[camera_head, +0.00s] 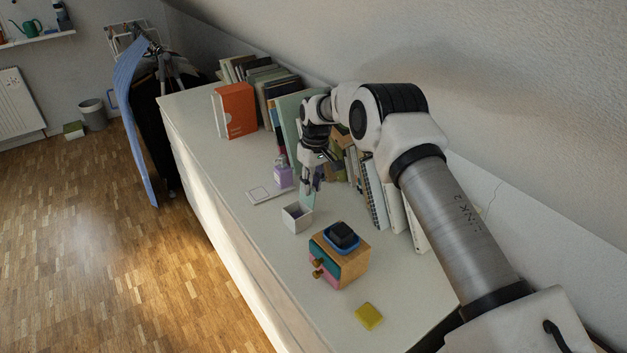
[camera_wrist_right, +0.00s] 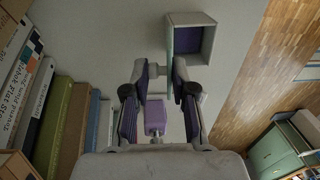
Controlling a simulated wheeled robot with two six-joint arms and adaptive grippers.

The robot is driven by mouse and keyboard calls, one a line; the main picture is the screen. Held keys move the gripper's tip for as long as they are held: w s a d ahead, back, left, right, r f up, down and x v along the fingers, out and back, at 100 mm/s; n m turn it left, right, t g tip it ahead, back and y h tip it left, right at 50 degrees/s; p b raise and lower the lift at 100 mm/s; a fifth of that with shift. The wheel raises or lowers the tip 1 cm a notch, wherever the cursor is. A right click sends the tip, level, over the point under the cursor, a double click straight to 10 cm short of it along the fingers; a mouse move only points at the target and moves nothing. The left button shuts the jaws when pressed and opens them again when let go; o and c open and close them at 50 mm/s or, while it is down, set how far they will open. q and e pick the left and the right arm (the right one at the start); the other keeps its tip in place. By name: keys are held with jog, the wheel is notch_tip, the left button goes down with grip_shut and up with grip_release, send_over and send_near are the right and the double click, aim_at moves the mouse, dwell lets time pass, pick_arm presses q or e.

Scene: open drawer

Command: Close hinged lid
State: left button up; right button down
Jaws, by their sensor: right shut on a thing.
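A small white box (camera_head: 297,219) stands on the white cabinet top with its top open. In the right wrist view the box (camera_wrist_right: 211,42) shows a purple inside. Its pale green hinged lid (camera_head: 307,198) stands up along the box's back edge. The lid (camera_wrist_right: 171,38) is nearly edge-on in the right wrist view. My right gripper (camera_head: 311,185) is above and behind the box, its fingertips at the raised lid. In the right wrist view the right gripper (camera_wrist_right: 166,71) is shut on the lid's outer end. My left gripper is out of view.
A wooden drawer unit (camera_head: 352,266) with a dark object on top is in front, beside a yellow block (camera_head: 369,316). Books (camera_head: 376,195) line the wall.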

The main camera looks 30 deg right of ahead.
jog(key=shift+s+a+r+h+p, duration=0.1)
jog(key=shift+a+r+h+p, duration=0.1)
jog(key=shift+a+h+p, duration=0.75)
jog(key=shift+a+f+h+b, duration=0.1)
jog(key=shift+a+h+b, duration=0.15)
jog(key=shift+h, duration=0.55)
jog(key=shift+a+h+b, duration=0.15)
jog(key=shift+a+h, duration=0.15)
jog(key=shift+h, duration=0.45)
jog(key=shift+t, duration=0.3)
jog(key=c, duration=1)
grip_release()
jog(key=shift+c, duration=0.2)
jog(key=v, duration=1.2)
jog(key=shift+f, duration=0.1)
jog(key=shift+c, duration=0.3)
